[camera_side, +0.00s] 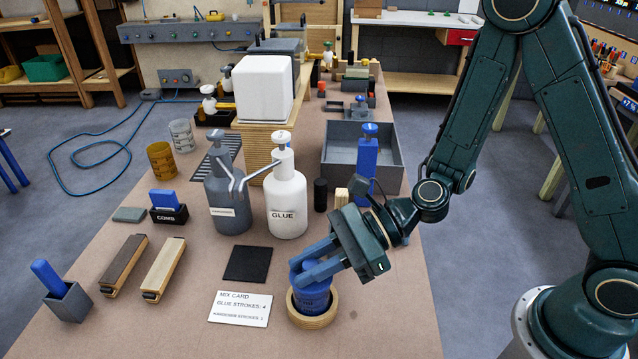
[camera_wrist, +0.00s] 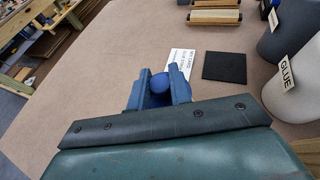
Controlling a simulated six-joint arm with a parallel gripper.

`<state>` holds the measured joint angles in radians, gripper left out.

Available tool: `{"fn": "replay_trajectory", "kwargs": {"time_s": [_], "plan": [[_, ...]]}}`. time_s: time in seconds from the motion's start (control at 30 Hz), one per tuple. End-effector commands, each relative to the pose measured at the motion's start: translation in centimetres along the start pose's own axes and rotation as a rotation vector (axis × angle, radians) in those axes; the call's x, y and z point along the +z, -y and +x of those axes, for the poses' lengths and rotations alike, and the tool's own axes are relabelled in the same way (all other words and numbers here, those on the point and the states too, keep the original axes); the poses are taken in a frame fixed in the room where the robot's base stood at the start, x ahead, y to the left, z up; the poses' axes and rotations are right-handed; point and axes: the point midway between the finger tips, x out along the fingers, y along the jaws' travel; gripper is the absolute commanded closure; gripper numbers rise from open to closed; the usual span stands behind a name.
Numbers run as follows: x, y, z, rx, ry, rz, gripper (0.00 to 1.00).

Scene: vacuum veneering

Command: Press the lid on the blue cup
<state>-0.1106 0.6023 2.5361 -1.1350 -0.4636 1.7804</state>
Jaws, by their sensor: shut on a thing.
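The blue cup (camera_side: 314,301) stands upright in a round wooden ring (camera_side: 313,320) near the front edge of the table. My gripper (camera_side: 300,270) is directly over the cup, with its two blue fingers reaching in from the right. In the wrist view, my gripper (camera_wrist: 161,80) is shut on the round blue knob of the lid (camera_wrist: 159,84). The lid is at the top of the cup. The fingers hide most of it, so I cannot tell whether it is fully seated.
A mix card (camera_side: 240,308) and a black pad (camera_side: 247,264) lie left of the cup. The white glue bottle (camera_side: 287,205) and grey hardener bottle (camera_side: 226,200) stand behind. A grey tray (camera_side: 362,150) is farther back. The table right of the cup is clear.

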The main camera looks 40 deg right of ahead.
Motion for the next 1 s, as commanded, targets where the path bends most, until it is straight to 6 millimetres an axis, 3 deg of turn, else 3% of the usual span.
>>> {"fn": "replay_trajectory", "kwargs": {"time_s": [0.17, 0.2, 0.3, 0.73, 1.0], "plan": [[-0.2, 0.0, 0.0, 0.001, -0.006, 0.000, 1.00], [-0.2, 0.0, 0.0, 0.001, -0.006, 0.000, 0.74], [-0.2, 0.0, 0.0, 0.001, -0.007, 0.000, 0.54], [-0.1, -0.1, 0.0, 0.002, -0.007, -0.001, 0.54], [1.0, 0.0, -0.4, 0.000, -0.003, -0.003, 0.54]]}}
